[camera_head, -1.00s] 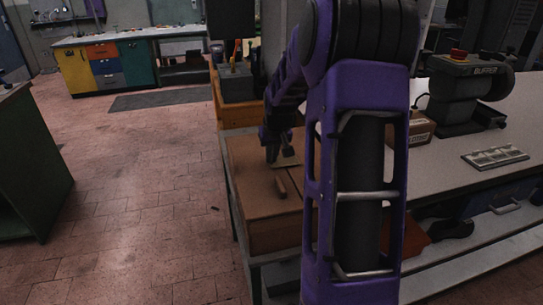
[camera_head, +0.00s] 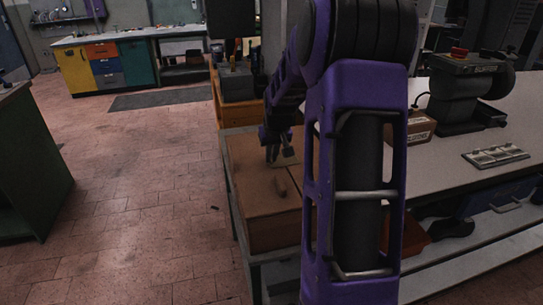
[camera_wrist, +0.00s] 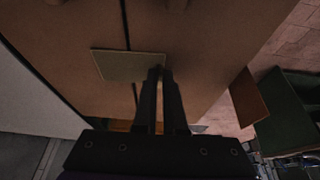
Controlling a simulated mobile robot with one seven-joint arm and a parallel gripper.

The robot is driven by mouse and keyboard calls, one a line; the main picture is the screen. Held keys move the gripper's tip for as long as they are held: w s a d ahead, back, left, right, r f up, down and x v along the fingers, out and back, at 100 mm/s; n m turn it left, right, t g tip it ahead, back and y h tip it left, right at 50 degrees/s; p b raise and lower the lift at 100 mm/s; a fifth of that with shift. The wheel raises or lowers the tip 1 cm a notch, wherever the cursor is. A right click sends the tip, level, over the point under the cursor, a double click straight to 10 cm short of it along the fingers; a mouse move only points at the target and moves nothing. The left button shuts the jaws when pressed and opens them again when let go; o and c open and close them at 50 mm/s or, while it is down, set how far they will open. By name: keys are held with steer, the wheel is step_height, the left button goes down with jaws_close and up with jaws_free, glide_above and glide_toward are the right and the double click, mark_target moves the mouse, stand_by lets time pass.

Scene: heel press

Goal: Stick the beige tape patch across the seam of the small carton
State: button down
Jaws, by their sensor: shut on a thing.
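The small carton (camera_head: 248,210) is a brown box at the near left end of the bench. In the wrist view its top (camera_wrist: 205,45) has a dark seam (camera_wrist: 125,28) running up the picture. The beige tape patch (camera_wrist: 118,66) lies over the line of the seam, with part on each side. My gripper (camera_wrist: 160,74) is shut on the patch's right edge; the fingertips hide that edge. In the head view the patch (camera_head: 289,159) shows just right of my gripper (camera_head: 272,158). I cannot tell whether the patch touches the carton or hovers slightly above it.
On the bench are a labelled box (camera_head: 420,127), a black machine (camera_head: 462,95) and a metal plate (camera_head: 495,156). An orange-brown crate (camera_head: 237,112) stands behind the carton.

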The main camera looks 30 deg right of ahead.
steer(key=shift+f, duration=0.2)
steer(key=c, duration=0.9)
jaws_free()
steer(key=shift+o, duration=0.2)
steer(key=o, duration=0.4)
steer(key=shift+r, duration=0.15)
steer(key=shift+r+p, duration=1.7)
steer(key=shift+r, duration=1.75)
